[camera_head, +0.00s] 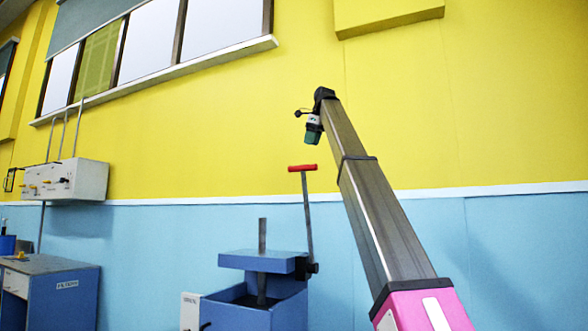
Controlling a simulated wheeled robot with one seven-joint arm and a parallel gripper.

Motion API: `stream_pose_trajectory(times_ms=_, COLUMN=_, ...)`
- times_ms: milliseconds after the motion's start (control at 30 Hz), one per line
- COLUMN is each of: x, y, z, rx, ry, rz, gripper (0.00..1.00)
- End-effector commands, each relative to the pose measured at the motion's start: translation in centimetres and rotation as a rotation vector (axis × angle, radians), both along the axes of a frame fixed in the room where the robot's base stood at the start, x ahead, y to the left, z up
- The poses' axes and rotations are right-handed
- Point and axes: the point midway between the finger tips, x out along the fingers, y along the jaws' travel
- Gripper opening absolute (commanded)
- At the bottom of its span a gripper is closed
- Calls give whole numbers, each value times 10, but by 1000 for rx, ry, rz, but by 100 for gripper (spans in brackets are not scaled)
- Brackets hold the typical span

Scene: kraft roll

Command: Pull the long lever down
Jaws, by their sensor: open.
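The long lever (308,215) is a thin grey rod with a red crossbar handle (303,168) on top. It stands nearly upright, leaning slightly left, from a dark pivot at the right side of a blue press-like machine (262,262). My gripper (313,140) hangs at the far end of my raised arm, above and slightly right of the red handle in the picture. It is open and apart from the handle, with nothing seen in it. Its fingers are small and hard to make out. The depth between gripper and handle is unclear.
A vertical grey post (262,236) rises through the machine's top plate. A blue desk (62,290) stands at the left, below a white wall-mounted control box (62,180). The wall behind is yellow over blue. The space around the handle looks clear.

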Motion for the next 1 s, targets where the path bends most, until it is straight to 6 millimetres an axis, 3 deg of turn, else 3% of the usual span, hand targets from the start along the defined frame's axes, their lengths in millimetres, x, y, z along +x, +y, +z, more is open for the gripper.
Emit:
stream_pose_trajectory(times_ms=167, x=-1, y=1, z=1, rx=1, ry=1, rz=-4, gripper=55)
stream_pose_trajectory(times_ms=367, x=3, y=5, z=-13, rx=-1, ry=5, rz=-2, gripper=55)
stream_pose_trajectory(times_ms=800, x=24, y=26, z=-80, rx=-3, ry=11, rz=-1, gripper=55)
stream_pose_trajectory(times_ms=1000, x=30, y=31, z=-94, rx=-2, ry=9, rz=-1, gripper=55)
